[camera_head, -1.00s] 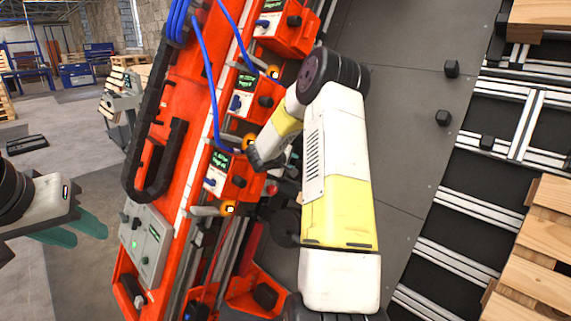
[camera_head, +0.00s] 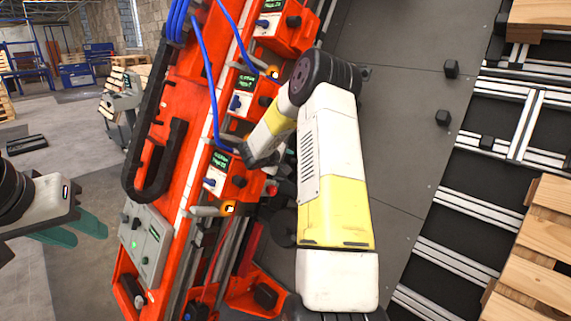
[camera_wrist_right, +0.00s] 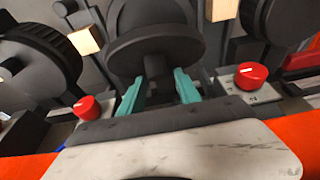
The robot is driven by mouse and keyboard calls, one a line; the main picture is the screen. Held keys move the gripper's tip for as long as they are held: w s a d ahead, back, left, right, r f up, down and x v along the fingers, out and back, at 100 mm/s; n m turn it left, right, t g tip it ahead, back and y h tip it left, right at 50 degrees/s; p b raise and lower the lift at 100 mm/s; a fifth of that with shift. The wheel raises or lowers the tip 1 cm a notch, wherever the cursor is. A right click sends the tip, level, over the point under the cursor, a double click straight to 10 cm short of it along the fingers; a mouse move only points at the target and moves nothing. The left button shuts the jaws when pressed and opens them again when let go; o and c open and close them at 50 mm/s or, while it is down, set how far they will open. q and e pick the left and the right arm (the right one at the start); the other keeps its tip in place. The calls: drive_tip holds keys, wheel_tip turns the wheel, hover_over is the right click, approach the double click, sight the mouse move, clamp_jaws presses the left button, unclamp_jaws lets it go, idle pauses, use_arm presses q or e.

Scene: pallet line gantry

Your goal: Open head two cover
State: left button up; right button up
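The red gantry (camera_head: 172,125) carries a row of red head units, each with a small green-lettered display, such as the middle unit (camera_head: 243,98) and the lower one (camera_head: 220,172). I cannot tell which is head two or which part is its cover. My right arm crosses over the row and its gripper is hidden in the head view. In the right wrist view the right gripper (camera_wrist_right: 160,88) has its teal fingers apart below a large black disc-shaped part (camera_wrist_right: 155,48); a dark stem shows between them. Contact is unclear. My left gripper (camera_head: 82,228) is open and empty, left of the gantry.
Red knobs (camera_wrist_right: 251,75) stand on both sides of the right gripper, with black round parts (camera_wrist_right: 40,62) beyond. Blue hoses (camera_head: 212,90) run along the gantry. A grey control box (camera_head: 146,243) sits at its lower left. Wooden pallets (camera_head: 535,240) lie at right.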

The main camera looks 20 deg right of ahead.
drive_tip(key=shift+w+a+r, duration=0.15)
drive_tip(key=shift+a, duration=0.1)
drive_tip(key=shift+s+a+r, duration=0.55)
drive_tip(key=shift+a+r, duration=0.2)
drive_tip(key=shift+a, duration=0.6)
drive_tip(key=shift+s+a+r, duration=0.6)
drive_tip(key=shift+a+r, duration=0.15)
drive_tip(key=shift+a, duration=0.55)
drive_tip(key=shift+s+a+r, duration=0.55)
drive_tip(key=shift+a+r, duration=0.2)
drive_tip(key=shift+a, duration=0.6)
drive_tip(key=shift+s+d, duration=0.1)
drive_tip(key=s+a+r, duration=0.1)
drive_tip(key=s+r, duration=0.1)
drive_tip(key=s, duration=0.7)
drive_tip(key=shift+r, duration=0.15)
